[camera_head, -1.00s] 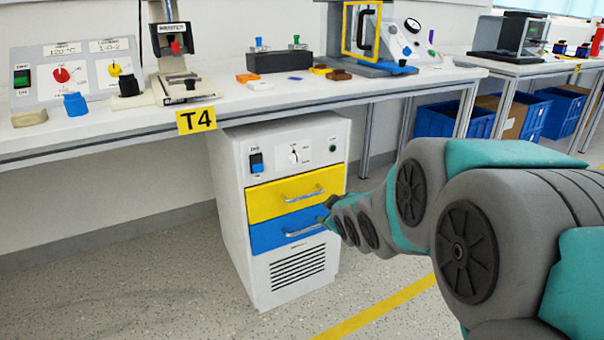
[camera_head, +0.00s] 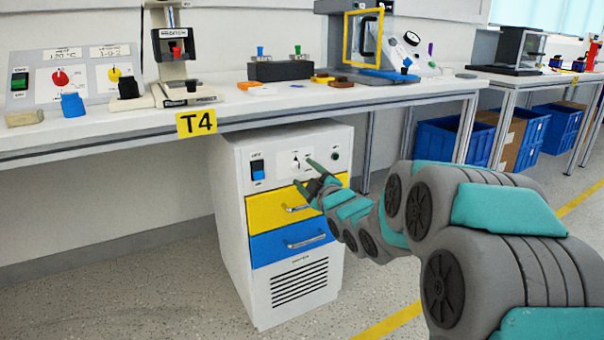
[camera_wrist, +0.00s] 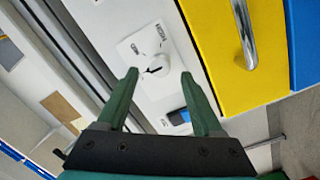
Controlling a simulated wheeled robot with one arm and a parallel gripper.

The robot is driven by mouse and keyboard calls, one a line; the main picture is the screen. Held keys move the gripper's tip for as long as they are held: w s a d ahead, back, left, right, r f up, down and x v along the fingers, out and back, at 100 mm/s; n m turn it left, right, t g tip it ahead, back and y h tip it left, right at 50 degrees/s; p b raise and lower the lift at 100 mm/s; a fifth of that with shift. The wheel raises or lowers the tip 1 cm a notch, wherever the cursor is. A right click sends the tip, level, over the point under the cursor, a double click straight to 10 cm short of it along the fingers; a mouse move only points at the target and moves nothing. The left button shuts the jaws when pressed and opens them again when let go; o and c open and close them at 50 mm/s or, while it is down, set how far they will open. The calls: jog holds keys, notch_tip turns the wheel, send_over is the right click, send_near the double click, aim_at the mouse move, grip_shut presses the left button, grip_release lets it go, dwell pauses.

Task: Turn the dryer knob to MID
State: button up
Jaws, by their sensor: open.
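The dryer is a white cabinet (camera_head: 232,230) under the bench. Its knob (camera_head: 296,162) sits on a white plate in the top panel, between a blue rocker switch and a small green button. In the wrist view the knob (camera_wrist: 153,67) is white with a dark pointer mark, on a plate with small labels that I cannot read surely. My gripper (camera_head: 304,173) is open and empty in front of the panel, near the knob. In the wrist view my gripper (camera_wrist: 158,75) has its two green fingers apart, with the knob seen between their tips. I cannot tell how far away the knob is.
Below the panel are a yellow drawer (camera_head: 268,211) and a blue drawer (camera_head: 270,248) with protruding metal handles. The bench edge (camera_head: 290,117) with its T4 sign overhangs just above the dryer. Blue bins (camera_head: 440,145) stand under the bench to the right. The floor in front is clear.

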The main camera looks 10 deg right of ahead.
aim_at(297, 165)
jog(key=shift+x, duration=1.45)
grip_shut()
